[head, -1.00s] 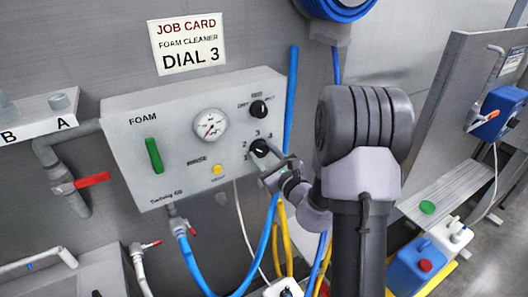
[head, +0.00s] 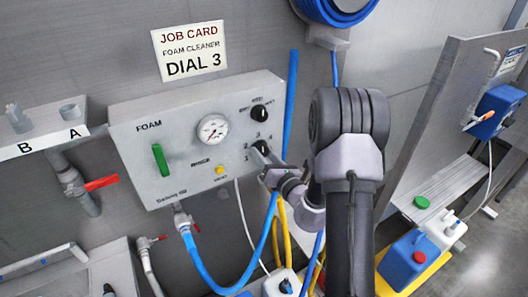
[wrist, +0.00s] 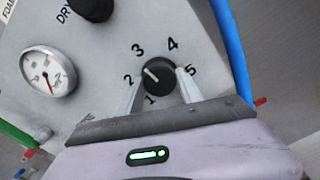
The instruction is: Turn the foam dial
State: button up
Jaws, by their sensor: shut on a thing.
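The foam dial (wrist: 160,69) is a round black knob on the grey foam panel (head: 180,185), ringed by the numbers 1 to 5. Its white mark points up-left between 2 and 3 in the wrist view. My gripper (wrist: 161,88) is shut on the dial, one finger on each side. In the head view my gripper (head: 263,158) reaches the dial (head: 260,147) from the lower right and partly covers it. The job card (head: 189,51) above the panel reads "FOAM CLEANER DIAL 3".
A second black knob (head: 259,113) sits above the dial, marked DRY in the wrist view. The panel also has a pressure gauge (head: 213,129), a green handle (head: 161,160) and a yellow button (head: 219,170). A blue hose (head: 291,105) runs close to the panel's right edge.

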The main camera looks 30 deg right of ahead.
jog(key=shift+m, duration=0.4)
jog(key=o, duration=1.4)
jog(key=shift+s, duration=0.1)
jog(key=s+p, duration=0.2)
jog(key=s, duration=0.3)
jog(key=s+p, duration=0.1)
jog(key=s, duration=0.5)
jog(key=s+p, duration=0.2)
jog(key=s, duration=0.4)
jog(key=shift+s+d+p, duration=0.1)
jog(key=shift+d+p, duration=0.15)
jog(key=shift+p, duration=0.05)
